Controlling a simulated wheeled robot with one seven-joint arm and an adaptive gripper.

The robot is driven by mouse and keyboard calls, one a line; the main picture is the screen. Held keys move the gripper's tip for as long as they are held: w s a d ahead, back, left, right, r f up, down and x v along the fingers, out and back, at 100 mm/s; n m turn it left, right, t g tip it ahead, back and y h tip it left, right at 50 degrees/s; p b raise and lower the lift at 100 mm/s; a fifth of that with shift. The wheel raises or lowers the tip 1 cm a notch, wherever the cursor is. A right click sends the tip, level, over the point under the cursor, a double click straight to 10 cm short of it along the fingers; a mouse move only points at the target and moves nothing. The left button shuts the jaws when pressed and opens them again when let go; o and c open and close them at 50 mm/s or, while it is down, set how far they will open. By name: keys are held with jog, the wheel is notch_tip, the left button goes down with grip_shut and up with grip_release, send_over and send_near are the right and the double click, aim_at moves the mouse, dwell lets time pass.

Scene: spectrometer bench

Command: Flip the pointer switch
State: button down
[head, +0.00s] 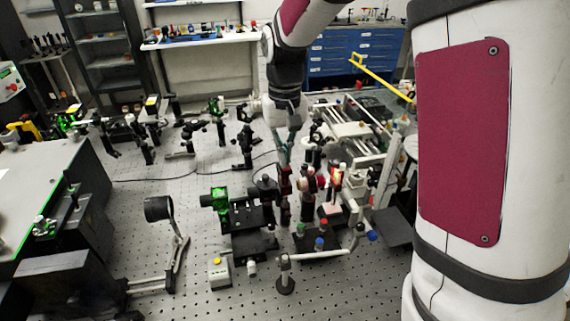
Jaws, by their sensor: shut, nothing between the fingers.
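My gripper (284,158) hangs down over the middle of the optical bench (340,285), among the optic mounts. Its fingers are thin, dark and shut, with nothing seen between them. I cannot make out for certain which part is the pointer switch. A small pale box with a yellow top (218,272) stands on the bench at the front, left of and nearer than my gripper. It is apart from the gripper. The fingertips overlap the mounts behind and below them, so I cannot tell whether they touch anything.
A green-lit mount (218,200) and a black stage (250,215) stand left of centre. Red and blue knobs crowd the area right of it. A round black lens holder (160,209) stands at the left. Blue drawers (350,58) are at the back. Bare bench shows at the front.

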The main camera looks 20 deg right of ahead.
jog(key=shift+f, duration=0.3)
jog(key=shift+r, duration=0.1)
jog(key=shift+r+p, duration=1.2)
jog(key=shift+r, duration=2.25)
